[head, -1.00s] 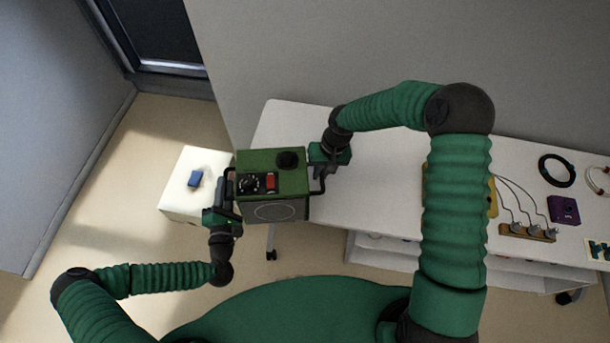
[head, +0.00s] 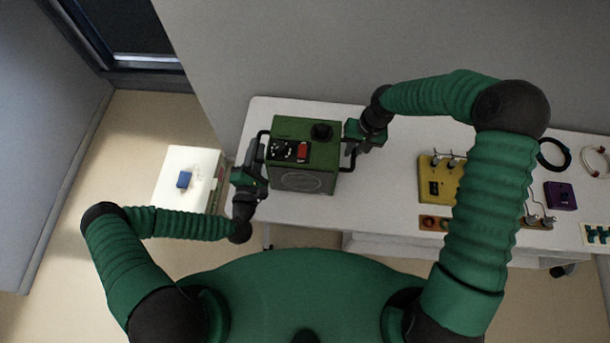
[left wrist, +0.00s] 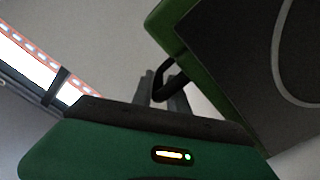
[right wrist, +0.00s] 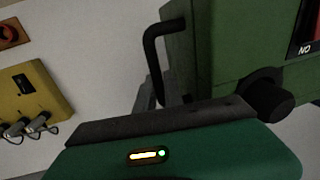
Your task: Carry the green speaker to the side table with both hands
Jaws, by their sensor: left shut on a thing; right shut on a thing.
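The green speaker (head: 304,157) has a black dial panel, a red switch, a black knob and a black handle on each side. It is over the left part of the white workbench; I cannot tell if it touches. My left gripper (head: 256,163) is shut on its left handle, which shows in the left wrist view (left wrist: 172,76). My right gripper (head: 355,149) is shut on its right handle, which shows in the right wrist view (right wrist: 152,50). The white side table (head: 203,175) stands left of the workbench with a small blue block (head: 184,180) on top.
The white workbench (head: 400,145) runs to the right. On it are a yellow box (head: 437,186) with plugs, a purple box (head: 560,196), a black cable ring (head: 553,154) and a white ring (head: 595,160). A wall stands behind. Floor is open at left.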

